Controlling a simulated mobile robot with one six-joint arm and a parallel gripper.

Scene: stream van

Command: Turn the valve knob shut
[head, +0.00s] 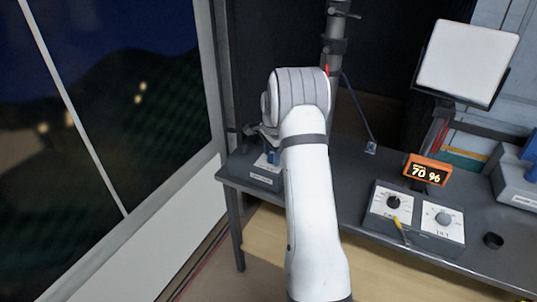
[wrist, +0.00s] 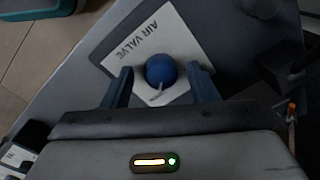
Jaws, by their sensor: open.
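A round blue valve knob (wrist: 160,71) with a small pale pointer sits on a white plate marked AIR VALVE (wrist: 143,42) in the wrist view. My gripper (wrist: 163,87) is open, with one dark finger on each side of the knob and a gap showing at both sides. The fingers appear apart from the knob; their height over the plate is hard to tell. In the head view the valve box (head: 262,174) stands at the table's left end, and a bit of the blue knob (head: 272,157) shows beside my arm, which hides most of the gripper.
On the dark table (head: 345,185), a box with two dials (head: 415,219) and an orange display reading 70 96 (head: 427,170) stand to the right. A vertical pole (head: 336,45) rises behind my arm. A window (head: 110,100) is at left.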

